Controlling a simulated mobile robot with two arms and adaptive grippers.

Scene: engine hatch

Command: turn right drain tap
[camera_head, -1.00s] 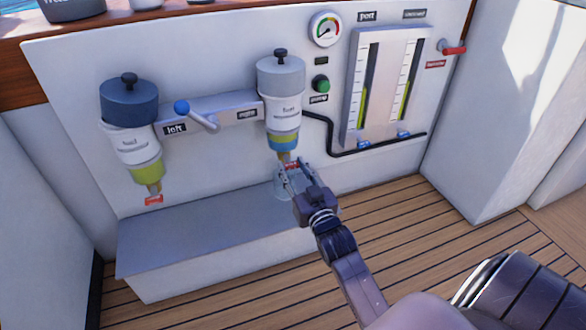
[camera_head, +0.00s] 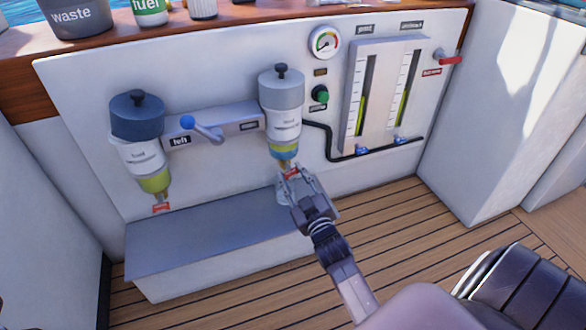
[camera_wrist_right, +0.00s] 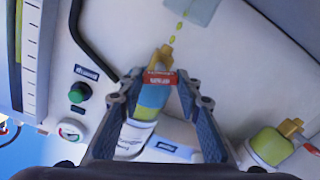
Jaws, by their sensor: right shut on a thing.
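The right filter (camera_head: 283,112) has a grey top, a white body, a blue and yellow-green bowl and a small red drain tap (camera_head: 291,174) at its bottom. My right gripper (camera_head: 289,172) is shut on this tap. In the right wrist view the red tap (camera_wrist_right: 160,77) lies between the fingertips, below a brass outlet (camera_wrist_right: 162,57). Yellow-green drops (camera_wrist_right: 180,24) show between the outlet and a clear container (camera_wrist_right: 195,8). The container also shows under the tap in the head view (camera_head: 283,193), partly hidden by the gripper.
The left filter (camera_head: 140,140) with its own red tap (camera_head: 161,208) hangs at the left. A blue-knobbed lever (camera_head: 200,128) sits between the filters. A grey ledge (camera_head: 205,235) lies below. A green button (camera_head: 320,94), a gauge (camera_head: 325,42) and sight tubes (camera_head: 385,95) are at the right.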

